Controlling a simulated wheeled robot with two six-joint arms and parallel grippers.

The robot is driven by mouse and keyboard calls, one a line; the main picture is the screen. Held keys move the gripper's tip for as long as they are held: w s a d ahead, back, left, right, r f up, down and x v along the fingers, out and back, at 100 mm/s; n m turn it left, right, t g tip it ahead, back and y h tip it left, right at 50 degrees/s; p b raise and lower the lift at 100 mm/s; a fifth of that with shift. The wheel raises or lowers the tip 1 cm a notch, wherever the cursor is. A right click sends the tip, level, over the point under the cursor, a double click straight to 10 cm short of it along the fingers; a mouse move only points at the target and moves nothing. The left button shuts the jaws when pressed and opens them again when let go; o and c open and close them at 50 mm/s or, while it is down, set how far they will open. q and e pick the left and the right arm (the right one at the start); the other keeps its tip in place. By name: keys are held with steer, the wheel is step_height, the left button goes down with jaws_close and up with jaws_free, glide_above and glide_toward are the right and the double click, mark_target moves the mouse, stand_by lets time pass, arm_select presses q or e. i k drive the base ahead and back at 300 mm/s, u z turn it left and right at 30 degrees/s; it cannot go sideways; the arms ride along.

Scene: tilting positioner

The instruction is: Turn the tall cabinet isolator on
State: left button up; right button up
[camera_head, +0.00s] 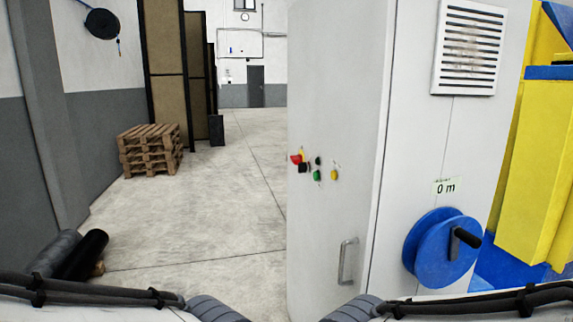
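The tall cabinet (335,90) is pale grey and stands close in front of me, right of centre. Its left-hand face carries a small group of controls: a red knob with yellow behind it (297,158), a black piece just below it, and small green, black and yellow buttons. The red and yellow control looks like the isolator, but its position is too small to read. A metal handle (347,261) is lower on that face. Parts of my arms show along the bottom edge; neither gripper is in view.
A blue reel with a black crank (440,248), a "0 m" label (446,187) and a vent (468,48) are on the cabinet's right-hand face. Yellow machinery (535,170) stands right. Pallets (150,150) and dark rolls (80,255) are left. The middle floor is clear.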

mark_target(295, 159)
steer(key=z, duration=0.05)
steer(key=k, duration=0.45)
steer(key=u, duration=1.1)
steer(key=i, duration=0.95)
steer(key=u, duration=0.7)
steer(key=i, duration=1.1)
steer(key=z, duration=0.55)
steer(key=i, duration=0.85)
steer(key=z, duration=1.2)
steer(key=i, duration=0.35)
steer(key=z, duration=0.3)
